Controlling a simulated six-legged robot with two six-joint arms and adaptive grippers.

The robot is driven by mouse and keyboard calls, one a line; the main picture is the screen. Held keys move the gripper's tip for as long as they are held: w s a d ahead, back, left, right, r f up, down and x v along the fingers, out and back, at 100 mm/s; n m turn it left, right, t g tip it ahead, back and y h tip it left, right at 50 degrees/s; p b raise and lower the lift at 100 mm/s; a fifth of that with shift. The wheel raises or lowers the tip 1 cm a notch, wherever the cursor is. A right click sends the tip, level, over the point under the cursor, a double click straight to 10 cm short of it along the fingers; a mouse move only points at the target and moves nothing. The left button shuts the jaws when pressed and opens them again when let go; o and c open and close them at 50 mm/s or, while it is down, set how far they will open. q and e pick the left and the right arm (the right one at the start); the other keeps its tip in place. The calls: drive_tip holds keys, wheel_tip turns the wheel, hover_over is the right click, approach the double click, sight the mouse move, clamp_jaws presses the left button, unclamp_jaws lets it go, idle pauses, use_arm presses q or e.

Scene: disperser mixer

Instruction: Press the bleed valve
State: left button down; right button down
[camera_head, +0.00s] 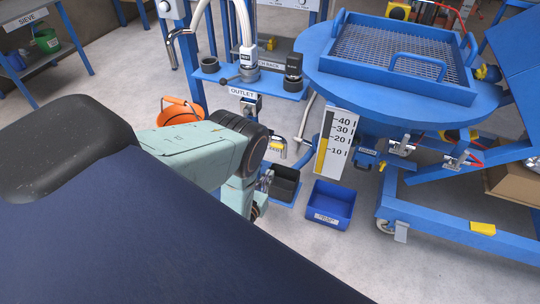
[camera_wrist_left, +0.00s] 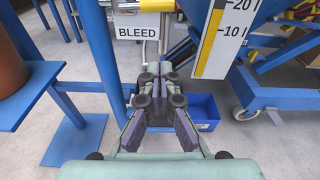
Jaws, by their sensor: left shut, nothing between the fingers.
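A white BLEED label (camera_wrist_left: 138,32) shows at the top of the left wrist view. Metal pipework with a yellow part (camera_wrist_left: 152,5) is cut off by the picture's top edge just above it. The bleed valve's pressing part cannot be made out. In the head view a small metal fitting with yellow (camera_head: 278,147) sits below the outlet, right of my left arm. My left gripper (camera_wrist_left: 157,72) is shut and empty, its fingertips below the label in the picture. It also shows partly in the head view (camera_head: 266,181), mostly behind my arm. My right gripper is not in view.
A level gauge (camera_head: 335,145) stands right of the fitting. A blue bin (camera_head: 330,204) and a dark tray (camera_head: 285,184) are below. An orange bucket (camera_head: 181,112) is behind my arm. A blue round vessel (camera_head: 402,99) fills the upper right. Blue frame posts (camera_wrist_left: 72,75) flank the gripper's left.

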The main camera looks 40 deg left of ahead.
sight(282, 155)
use_arm(q)
drive_tip(key=b+x, duration=0.2)
drive_tip(key=x, duration=0.6)
drive_tip(key=shift+w+f+b, duration=0.1)
drive_tip(key=shift+w+b, duration=0.15)
drive_tip(key=shift+b, duration=0.05)
drive_tip(key=r+p, duration=0.1)
drive_tip(key=r, duration=0.1)
drive_tip(key=s+r+p, duration=0.1)
drive_tip(key=r, duration=0.1)
drive_tip(key=shift+r, duration=0.1)
drive_tip(key=shift+r+n, duration=0.1)
drive_tip(key=shift+n, duration=0.5)
